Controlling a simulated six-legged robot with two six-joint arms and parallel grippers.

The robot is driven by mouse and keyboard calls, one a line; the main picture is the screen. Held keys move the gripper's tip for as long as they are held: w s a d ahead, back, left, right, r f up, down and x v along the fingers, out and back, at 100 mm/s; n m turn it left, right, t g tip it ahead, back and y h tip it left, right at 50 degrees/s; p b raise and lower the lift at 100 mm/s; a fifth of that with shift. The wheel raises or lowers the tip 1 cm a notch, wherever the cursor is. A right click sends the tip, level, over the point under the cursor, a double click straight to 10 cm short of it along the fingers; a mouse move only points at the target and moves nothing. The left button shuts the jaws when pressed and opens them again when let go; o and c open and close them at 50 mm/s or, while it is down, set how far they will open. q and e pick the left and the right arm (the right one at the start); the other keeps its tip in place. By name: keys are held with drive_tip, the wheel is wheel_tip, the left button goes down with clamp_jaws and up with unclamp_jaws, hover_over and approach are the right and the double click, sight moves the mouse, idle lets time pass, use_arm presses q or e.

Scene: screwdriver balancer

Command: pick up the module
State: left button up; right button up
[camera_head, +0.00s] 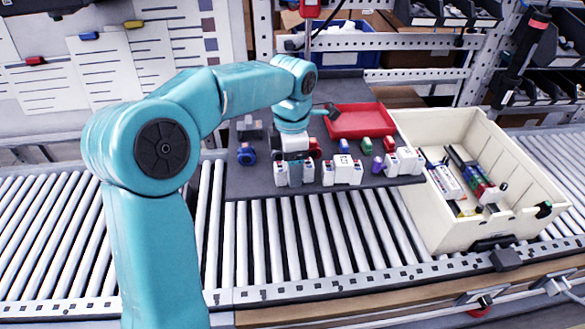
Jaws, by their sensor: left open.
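My teal left arm reaches over the dark work mat (240,187). My left gripper (294,157) points down, open, at the front left of the mat. A white module (295,175) with small coloured marks stands right under it. The gripper hides the top of this module, so I cannot tell whether the fingers are around it or just above it. A similar white module (343,172) stands to its right, and another (404,162) stands farther right near the bin. My right gripper is not in view.
A red tray (361,121) lies at the back of the mat. Small green, purple and blue parts stand between, with a blue part (246,154) at left. A cream bin (415,205) holding several items stands at right. Roller conveyor (330,235) runs in front.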

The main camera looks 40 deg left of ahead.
use_arm(q)
drive_tip(key=shift+w+f, duration=0.5)
drive_tip(key=shift+f, duration=0.15)
drive_tip(key=shift+s+d+r, duration=0.1)
drive_tip(key=shift+s+d, duration=0.05)
drive_tip(key=shift+s+r, duration=0.15)
drive_tip(key=shift+s, duration=0.1)
drive_tip(key=shift+c, duration=0.9)
drive_tip(key=shift+s, duration=0.1)
drive_tip(key=c, duration=1)
drive_tip(key=shift+w, duration=0.25)
